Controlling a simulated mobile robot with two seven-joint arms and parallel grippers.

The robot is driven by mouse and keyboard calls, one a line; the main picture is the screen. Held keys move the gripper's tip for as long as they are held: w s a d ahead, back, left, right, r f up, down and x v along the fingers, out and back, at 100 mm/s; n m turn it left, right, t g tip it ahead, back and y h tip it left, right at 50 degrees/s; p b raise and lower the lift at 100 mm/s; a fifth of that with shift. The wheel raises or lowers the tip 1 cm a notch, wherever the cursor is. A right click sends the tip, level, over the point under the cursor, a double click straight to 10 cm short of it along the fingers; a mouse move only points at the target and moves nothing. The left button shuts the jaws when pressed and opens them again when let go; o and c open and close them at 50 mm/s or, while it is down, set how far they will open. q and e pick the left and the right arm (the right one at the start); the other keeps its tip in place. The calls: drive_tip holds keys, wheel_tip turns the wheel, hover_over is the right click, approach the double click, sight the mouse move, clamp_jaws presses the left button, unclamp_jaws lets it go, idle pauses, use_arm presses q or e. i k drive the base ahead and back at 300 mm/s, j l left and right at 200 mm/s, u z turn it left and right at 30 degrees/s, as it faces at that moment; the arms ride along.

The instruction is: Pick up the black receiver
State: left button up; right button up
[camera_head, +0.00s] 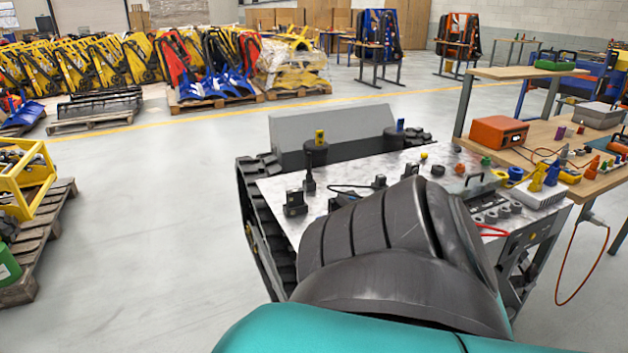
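Several small black items stand on the metal top plate (270,187) of a tracked carrier (262,235). A black boxy device (296,204) sits at the plate's left side, with a thin upright black part (310,175) just behind it. A smaller black piece (379,182) lies near the plate's middle, close to a dark cable. I cannot tell for sure which of these is the black receiver. My dark grey and teal arm fills the lower middle and hides the front of the plate. Neither gripper shows.
Black cylinders with a yellow top (318,150) and a blue top (394,134) stand at the plate's back. A wooden table (540,140) with an orange box (498,132) is at the right. An orange cable hangs there. The floor at left is clear up to a pallet (38,225).

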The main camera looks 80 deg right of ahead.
sight(294, 198)
drive_tip(key=i+l+z, duration=0.1)
drive_tip(key=i+z, duration=0.15)
drive_tip(key=z, duration=0.15)
drive_tip(key=i+z, duration=0.55)
drive_tip(key=z, duration=0.25)
